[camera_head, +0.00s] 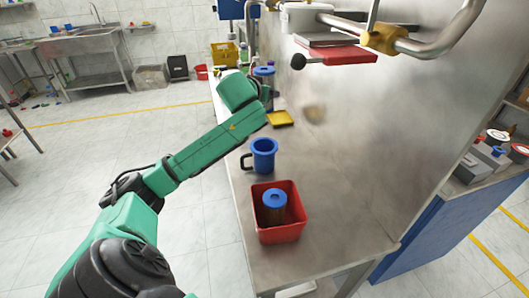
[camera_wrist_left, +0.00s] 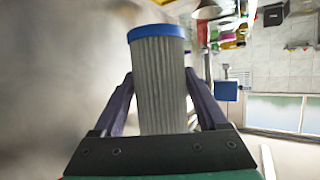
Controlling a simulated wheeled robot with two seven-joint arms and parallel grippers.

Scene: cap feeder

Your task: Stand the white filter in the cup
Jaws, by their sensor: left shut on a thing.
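My left gripper (camera_wrist_left: 160,100) is shut on a pale grey-white pleated filter (camera_wrist_left: 160,85) with a blue end ring. In the head view the filter (camera_head: 264,80) shows its blue top just past the end of my green arm, over the far part of the bench; the gripper is mostly hidden there. The blue cup (camera_head: 264,157), with a dark handle on its left, stands upright on the bench, nearer than the held filter and apart from it. I cannot see into its bottom. My right gripper is not in view.
A red bin (camera_head: 297,234) near the bench's front end holds another blue-topped filter (camera_head: 273,199), darker in body. A yellow tray (camera_head: 281,118) lies beyond the cup. A metal wall (camera_head: 350,140) bounds the bench on the right. A red plate (camera_head: 338,55) with a black knob juts out above.

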